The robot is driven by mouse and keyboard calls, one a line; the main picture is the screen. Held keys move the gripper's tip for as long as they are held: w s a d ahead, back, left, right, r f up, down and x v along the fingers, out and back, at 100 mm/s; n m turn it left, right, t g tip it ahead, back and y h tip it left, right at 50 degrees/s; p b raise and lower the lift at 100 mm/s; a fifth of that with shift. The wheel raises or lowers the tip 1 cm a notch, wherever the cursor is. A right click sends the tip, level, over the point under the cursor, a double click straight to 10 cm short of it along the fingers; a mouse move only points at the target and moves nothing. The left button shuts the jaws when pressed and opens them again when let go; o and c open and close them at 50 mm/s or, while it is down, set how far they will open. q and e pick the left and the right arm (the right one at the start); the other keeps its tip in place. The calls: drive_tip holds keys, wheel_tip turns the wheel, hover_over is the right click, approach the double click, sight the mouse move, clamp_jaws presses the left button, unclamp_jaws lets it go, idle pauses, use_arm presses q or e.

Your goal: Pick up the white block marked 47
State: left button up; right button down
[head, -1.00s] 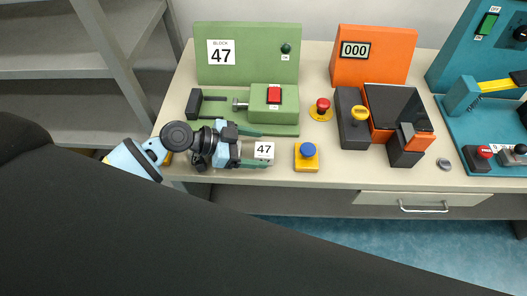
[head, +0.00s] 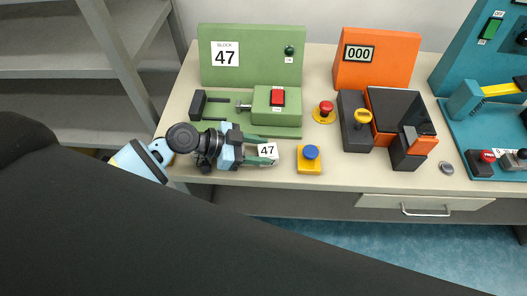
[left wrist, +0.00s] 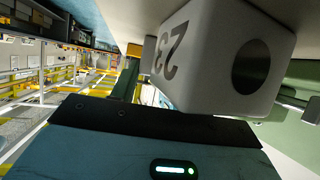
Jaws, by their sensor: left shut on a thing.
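The white block (head: 267,150) has 47 on its top face. It is at the front of the bench, left of the blue button. My left gripper (head: 268,153) comes in from the left and is shut on it, with its green fingers on the far and near sides. In the left wrist view the block (left wrist: 205,55) is large and close. It shows upside-down figures that look like 23 and a dark round spot on another face. I cannot tell whether its underside touches the bench. My right gripper is not in view.
Behind the block stands a green fixture (head: 250,68) with a 47 sign and red button (head: 278,97). A blue button on a yellow base (head: 309,160) is close to its right. An orange unit (head: 375,60) and a teal machine (head: 490,105) stand farther right. The bench's front edge is near.

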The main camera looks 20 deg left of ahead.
sight(259, 152)
use_arm(q)
drive_tip(key=shift+r, duration=0.1)
drive_tip(key=shift+r, duration=0.55)
wheel_tip(259, 152, up, 2)
drive_tip(key=shift+r, duration=0.15)
drive_tip(key=s+d+r, duration=0.1)
drive_tip(key=s+d, duration=0.9)
drive_tip(key=d, duration=0.2)
drive_tip(key=shift+s+r+p, duration=0.25)
drive_tip(key=shift+p, duration=0.05)
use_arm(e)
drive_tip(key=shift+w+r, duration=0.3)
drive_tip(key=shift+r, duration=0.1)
